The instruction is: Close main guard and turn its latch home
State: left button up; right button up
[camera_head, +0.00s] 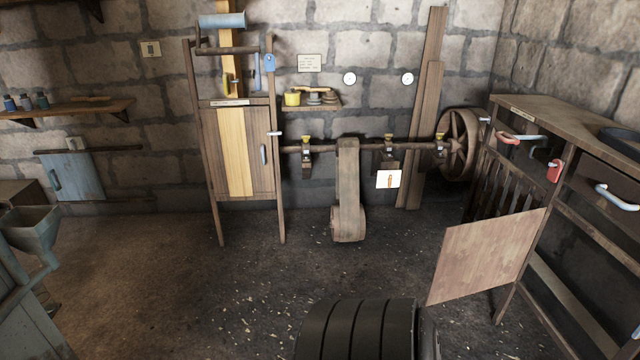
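A flat wooden panel (485,256) stands swung out from the front of the right-hand bench, apart from the slatted opening behind it; it looks like an open guard, but I cannot read a label naming it. A pale lever with a red-brown grip (521,138) sits at the bench's upper front edge. A red tag or block (554,171) hangs to its right. I cannot tell which of these is the latch. A tall wooden cabinet (238,150) by the back wall has a shut front with a grey handle and a white lever (275,134) at its right edge. Neither gripper shows.
The right bench (505,107) has a drawer with a pale handle. A shaft (350,145) runs along the back wall to a large wheel (459,143), with a belt (348,190) hanging down. A blue-grey hopper (28,225) stands left.

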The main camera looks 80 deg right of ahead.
aim_at(475, 257)
jog(key=z, duration=1.95)
jog(key=i+z, duration=0.15)
jog(key=z, duration=0.3)
jog(key=i+z, duration=0.2)
jog(key=z, duration=0.25)
jog(key=i+j+z, duration=0.15)
jog(key=z, duration=0.3)
jog(key=i+j+z, duration=0.1)
jog(key=z, duration=0.4)
jog(key=i+j+z, duration=0.1)
jog(key=j+z, duration=0.15)
jog(key=z, duration=0.2)
